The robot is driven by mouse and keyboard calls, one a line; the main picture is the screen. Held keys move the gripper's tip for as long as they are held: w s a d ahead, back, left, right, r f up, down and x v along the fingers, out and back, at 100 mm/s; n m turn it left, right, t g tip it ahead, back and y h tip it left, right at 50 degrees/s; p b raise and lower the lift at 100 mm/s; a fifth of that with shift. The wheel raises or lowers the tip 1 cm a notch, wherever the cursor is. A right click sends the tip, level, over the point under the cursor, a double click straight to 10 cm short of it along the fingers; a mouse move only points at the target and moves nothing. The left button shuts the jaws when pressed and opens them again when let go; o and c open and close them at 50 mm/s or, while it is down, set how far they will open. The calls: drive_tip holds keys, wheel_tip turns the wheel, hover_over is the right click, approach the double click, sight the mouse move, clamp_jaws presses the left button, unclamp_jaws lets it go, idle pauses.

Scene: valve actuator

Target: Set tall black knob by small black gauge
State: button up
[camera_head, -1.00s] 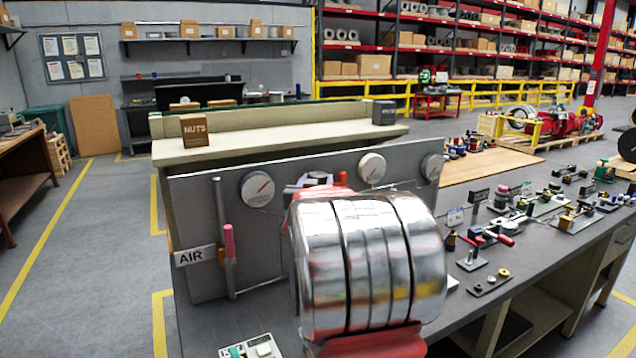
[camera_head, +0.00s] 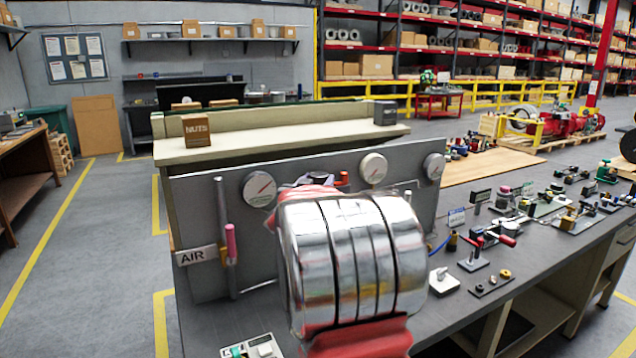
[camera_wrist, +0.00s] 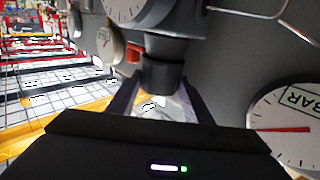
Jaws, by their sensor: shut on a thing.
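In the wrist view, a black knob (camera_wrist: 163,76) sticks out below a dark body with a round white gauge (camera_wrist: 135,8). My gripper (camera_wrist: 160,88) has one finger on each side of the knob's end and is shut on it. In the head view, the knob and my fingers are hidden behind my chrome arm. Three round gauges show on the grey panel, left (camera_head: 259,188), middle (camera_head: 373,169) and right (camera_head: 434,166).
A pink-handled lever (camera_head: 230,242) stands by the AIR label (camera_head: 196,255) at the panel's left. A white switch (camera_head: 443,281) sits on the bench right of my arm. Several small valves and fittings crowd the bench (camera_head: 520,262) further right. A NUTS box (camera_head: 196,131) stands behind the panel.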

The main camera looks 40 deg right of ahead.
drive_tip(key=o, duration=1.1)
drive_tip(key=shift+c, duration=0.2)
drive_tip(key=shift+s+d+n+t+y, duration=0.1)
drive_tip(key=shift+s+n+t+y, duration=0.05)
drive_tip(key=shift+n+t+y, duration=0.7)
drive_tip(key=shift+s+d+n+t+y, duration=0.1)
drive_tip(key=shift+n+t+y, duration=0.5)
drive_tip(key=shift+t, duration=0.45)
drive_tip(key=shift+s+d+n+t+y, duration=0.1)
drive_tip(key=shift+d+n+t+y, duration=0.05)
drive_tip(key=shift+n+t+y, duration=0.85)
drive_tip(key=shift+s+d+n+t+y, duration=0.1)
drive_tip(key=shift+n+t+y, duration=0.55)
drive_tip(key=shift+y, duration=0.5)
drive_tip(key=v, duration=1.3)
drive_tip(key=shift+s+a, duration=0.25)
drive_tip(key=shift+a, duration=0.05)
drive_tip(key=shift+r, duration=0.1)
